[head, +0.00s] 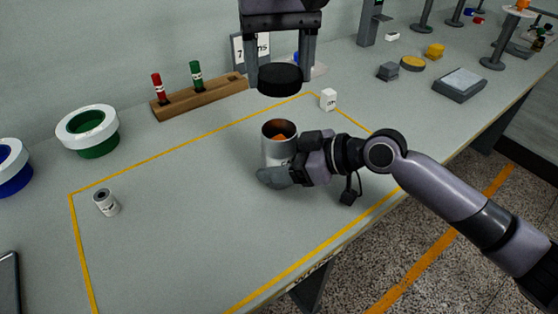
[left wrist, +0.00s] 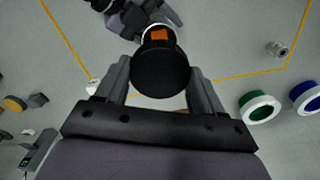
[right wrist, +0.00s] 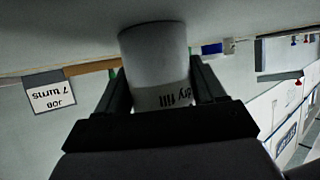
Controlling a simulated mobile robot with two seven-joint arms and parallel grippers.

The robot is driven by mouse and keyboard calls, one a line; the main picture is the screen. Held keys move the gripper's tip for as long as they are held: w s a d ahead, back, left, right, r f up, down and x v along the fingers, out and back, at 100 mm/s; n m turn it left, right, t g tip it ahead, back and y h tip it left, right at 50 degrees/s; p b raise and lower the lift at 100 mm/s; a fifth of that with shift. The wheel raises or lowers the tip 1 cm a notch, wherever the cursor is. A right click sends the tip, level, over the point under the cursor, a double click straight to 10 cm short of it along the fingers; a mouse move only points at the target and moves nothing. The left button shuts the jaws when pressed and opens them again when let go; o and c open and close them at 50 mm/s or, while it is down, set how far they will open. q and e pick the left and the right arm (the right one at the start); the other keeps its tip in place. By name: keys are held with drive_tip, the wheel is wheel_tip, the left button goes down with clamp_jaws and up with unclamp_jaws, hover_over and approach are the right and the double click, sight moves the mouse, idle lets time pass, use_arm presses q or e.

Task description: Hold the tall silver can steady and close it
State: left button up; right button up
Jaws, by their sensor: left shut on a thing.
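The tall silver can (head: 270,150) stands upright on the table, its open top showing something orange inside (head: 279,137). My right gripper (head: 275,176) is low on the can, with a finger along each side; the right wrist view shows the can (right wrist: 155,62) between the fingers, with part of a label reading "dry fill". My left gripper (head: 280,76) is shut on a round black lid (head: 280,80), held level above the can and apart from it. In the left wrist view the lid (left wrist: 161,75) covers part of the can's mouth.
A small silver can (head: 106,203) lies at left inside the yellow outline. A small white box (head: 328,99) stands near its far corner. A wooden rack (head: 200,97) with red and green tubes, a green spool (head: 90,130) and a job sign are behind.

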sight(279, 96)
drive_tip(key=shift+c, duration=0.9)
use_arm(q)
drive_tip(key=shift+f, duration=2.45)
drive_tip(key=shift+f, duration=0.1)
drive_tip(key=shift+f, duration=0.8)
drive_tip(key=shift+f, duration=0.6)
use_arm(e)
clamp_jaws()
use_arm(q)
drive_tip(key=m, duration=1.3)
